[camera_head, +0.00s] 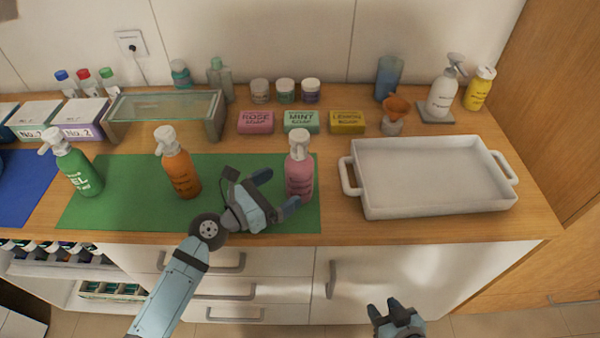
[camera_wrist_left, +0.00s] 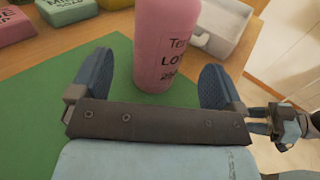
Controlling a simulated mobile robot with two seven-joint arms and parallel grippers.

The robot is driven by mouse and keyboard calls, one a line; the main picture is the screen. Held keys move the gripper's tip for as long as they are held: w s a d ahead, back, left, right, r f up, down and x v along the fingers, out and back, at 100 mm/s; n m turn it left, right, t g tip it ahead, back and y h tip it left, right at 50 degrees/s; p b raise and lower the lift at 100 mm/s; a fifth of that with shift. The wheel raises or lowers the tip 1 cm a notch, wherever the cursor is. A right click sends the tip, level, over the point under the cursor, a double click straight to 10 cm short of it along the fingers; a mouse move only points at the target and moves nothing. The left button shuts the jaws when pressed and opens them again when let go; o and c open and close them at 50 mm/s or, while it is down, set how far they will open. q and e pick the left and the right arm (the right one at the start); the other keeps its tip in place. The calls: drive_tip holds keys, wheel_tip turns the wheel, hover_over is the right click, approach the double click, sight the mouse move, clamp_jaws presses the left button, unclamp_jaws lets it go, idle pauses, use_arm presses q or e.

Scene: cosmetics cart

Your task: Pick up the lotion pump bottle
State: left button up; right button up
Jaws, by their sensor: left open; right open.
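The lotion pump bottle is the pink bottle (camera_head: 299,172) with a white pump head, upright on the right part of the green mat (camera_head: 130,215). It also shows in the left wrist view (camera_wrist_left: 166,45), with dark lettering and its top out of the picture. My left gripper (camera_head: 277,192) is open just left of the bottle. In the left wrist view its blue fingers (camera_wrist_left: 158,85) stand one on each side of the bottle's lower part, with gaps visible. My right gripper (camera_head: 389,310) is open and empty, low in front of the counter.
An orange pump bottle (camera_head: 178,170) and a green pump bottle (camera_head: 75,167) stand left on the mat. Pink, mint and yellow soap boxes (camera_head: 301,121) lie behind. A white tray (camera_head: 365,193) sits to the right. Drawer handles (camera_head: 225,262) line the front.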

sight(300, 174)
use_arm(q)
drive_tip(key=shift+r+x, duration=0.15)
drive_tip(key=shift+x, duration=1.4)
drive_tip(key=shift+r+x, duration=0.1)
drive_tip(key=shift+x, duration=1.5)
drive_tip(key=shift+c, duration=0.3)
drive_tip(key=c, duration=1.1)
